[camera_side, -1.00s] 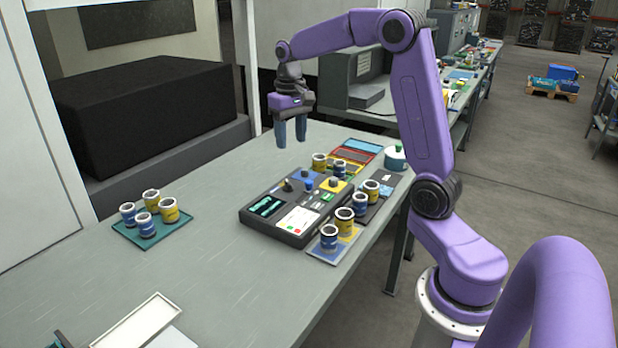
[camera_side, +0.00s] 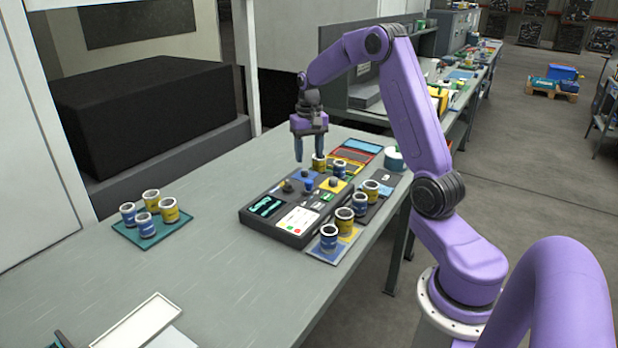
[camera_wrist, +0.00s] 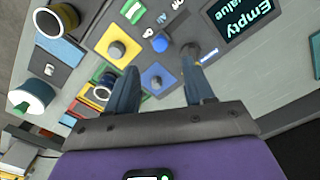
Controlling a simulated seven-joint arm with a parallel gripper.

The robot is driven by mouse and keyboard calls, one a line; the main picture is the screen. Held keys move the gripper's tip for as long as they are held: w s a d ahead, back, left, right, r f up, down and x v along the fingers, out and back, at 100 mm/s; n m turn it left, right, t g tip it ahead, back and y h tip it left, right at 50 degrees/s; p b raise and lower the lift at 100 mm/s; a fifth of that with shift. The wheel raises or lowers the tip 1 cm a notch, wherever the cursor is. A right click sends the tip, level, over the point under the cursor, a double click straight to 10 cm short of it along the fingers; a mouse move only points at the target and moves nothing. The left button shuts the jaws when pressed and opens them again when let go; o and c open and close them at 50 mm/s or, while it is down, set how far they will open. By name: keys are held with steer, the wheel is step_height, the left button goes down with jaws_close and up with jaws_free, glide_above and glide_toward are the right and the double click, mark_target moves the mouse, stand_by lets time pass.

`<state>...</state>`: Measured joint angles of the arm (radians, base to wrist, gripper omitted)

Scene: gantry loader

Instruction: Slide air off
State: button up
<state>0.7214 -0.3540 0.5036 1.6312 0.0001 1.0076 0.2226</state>
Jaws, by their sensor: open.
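The dark control panel (camera_side: 305,208) lies on the bench, with a lit screen (camera_side: 266,206) and several knobs. In the wrist view the screen (camera_wrist: 243,18) reads "Empty value". My gripper (camera_side: 300,159) is open and empty, above the panel's far side. In the wrist view my gripper (camera_wrist: 162,68) has its fingers apart, pointing toward the panel.
Blue and yellow cans stand on a tray (camera_side: 318,251) in front of the panel and on a teal tray (camera_side: 122,228) at left. More cans stand beside the panel's right and far sides. A white tub (camera_side: 394,160) is at the right edge.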

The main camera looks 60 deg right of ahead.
mark_target(309, 181)
step_height(309, 181, down, 9)
steer(key=shift+r, duration=0.2)
stand_by(0.3)
jaws_close()
steer(key=shift+a, duration=0.1)
